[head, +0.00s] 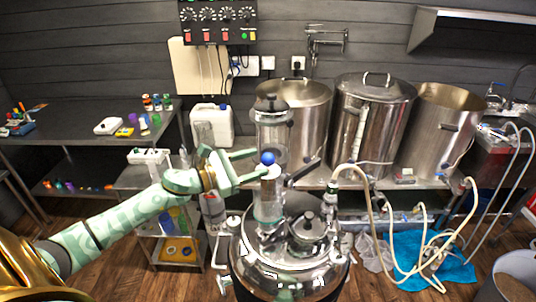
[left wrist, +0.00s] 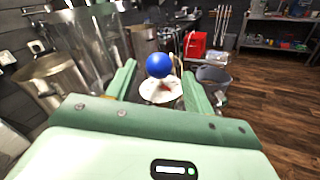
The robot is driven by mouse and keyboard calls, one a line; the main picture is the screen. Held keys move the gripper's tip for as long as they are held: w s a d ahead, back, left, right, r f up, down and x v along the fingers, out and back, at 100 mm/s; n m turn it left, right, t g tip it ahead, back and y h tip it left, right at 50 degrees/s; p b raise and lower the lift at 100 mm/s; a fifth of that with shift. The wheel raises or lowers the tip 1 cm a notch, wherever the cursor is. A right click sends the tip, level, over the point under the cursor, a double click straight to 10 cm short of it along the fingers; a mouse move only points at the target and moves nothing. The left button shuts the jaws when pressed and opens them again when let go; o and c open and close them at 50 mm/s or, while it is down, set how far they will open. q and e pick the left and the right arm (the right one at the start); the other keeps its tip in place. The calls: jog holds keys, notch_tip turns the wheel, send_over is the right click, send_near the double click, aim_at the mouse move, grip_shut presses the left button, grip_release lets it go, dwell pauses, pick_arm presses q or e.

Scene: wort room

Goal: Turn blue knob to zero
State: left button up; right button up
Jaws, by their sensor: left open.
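I cannot tell any scale or zero mark. My right gripper is in neither view.
A polished steel vessel (head: 290,265) with fittings stands under the column. Large steel pots (head: 372,110) line the back shelf. Hoses (head: 375,225) run at the right. A black control panel (head: 217,22) hangs on the wall. A side table (head: 80,140) with small items is at the left.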

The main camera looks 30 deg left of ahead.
aim_at(269, 159)
pick_arm(q)
jog(key=p+x, duration=0.1)
jog(key=x, duration=0.3)
jog(key=shift+w, duration=0.1)
jog(key=shift+w+d, duration=0.2)
jog(key=shift+w, duration=0.1)
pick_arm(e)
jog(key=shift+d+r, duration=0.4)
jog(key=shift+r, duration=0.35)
pick_arm(q)
jog(key=c, duration=1)
jog(key=shift+o, duration=0.2)
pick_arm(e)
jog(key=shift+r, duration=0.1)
